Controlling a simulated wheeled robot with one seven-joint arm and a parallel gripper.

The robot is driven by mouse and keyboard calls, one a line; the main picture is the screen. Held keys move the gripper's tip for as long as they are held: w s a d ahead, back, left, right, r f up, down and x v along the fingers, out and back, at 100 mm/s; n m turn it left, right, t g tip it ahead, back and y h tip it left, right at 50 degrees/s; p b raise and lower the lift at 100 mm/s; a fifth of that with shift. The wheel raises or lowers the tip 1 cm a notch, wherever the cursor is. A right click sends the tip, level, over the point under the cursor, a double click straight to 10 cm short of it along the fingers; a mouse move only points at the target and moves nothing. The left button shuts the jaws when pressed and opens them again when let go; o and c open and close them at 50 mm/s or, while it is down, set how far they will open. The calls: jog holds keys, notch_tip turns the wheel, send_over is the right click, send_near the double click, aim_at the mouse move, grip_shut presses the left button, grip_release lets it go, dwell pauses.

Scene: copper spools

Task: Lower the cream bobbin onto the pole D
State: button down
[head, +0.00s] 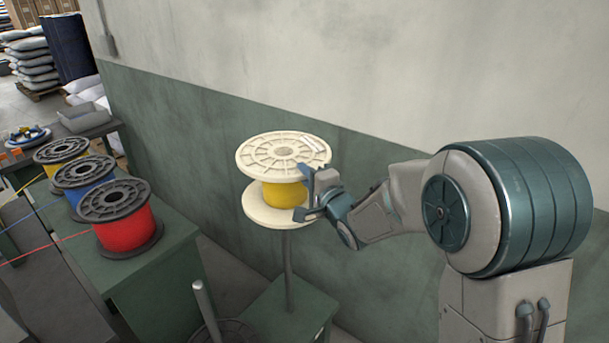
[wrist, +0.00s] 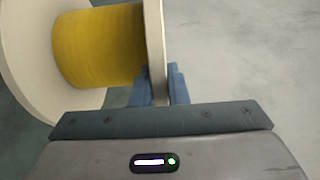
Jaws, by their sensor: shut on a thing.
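The cream bobbin (head: 284,150), wound with yellow, is upright in the head view, its two wide flanges nearly level. My gripper (head: 307,195) is at its right side, shut on a flange. In the wrist view, the blue fingers (wrist: 164,85) pinch the cream flange of the bobbin (wrist: 100,45). A grey pole (head: 289,272) rises from a green stand to the bobbin's underside. Its top is hidden, so I cannot tell whether it is inside the bore. No letter shows on the pole.
Black-flanged spools of red (head: 122,228), blue (head: 86,176) and yellow (head: 62,150) wire stand on a green bench at left. A shorter grey pole (head: 204,308) with a dark disc stands at front. A green and grey wall (head: 380,70) is close behind.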

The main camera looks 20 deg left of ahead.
notch_tip(320, 180, down, 55)
jog(key=b, duration=4.6)
jog(key=shift+a+r+b, duration=0.15)
jog(key=shift+a+b, duration=0.05)
jog(key=shift+b, duration=0.15)
jog(key=shift+s+f+b, duration=0.2)
jog(key=shift+f+b, duration=0.15)
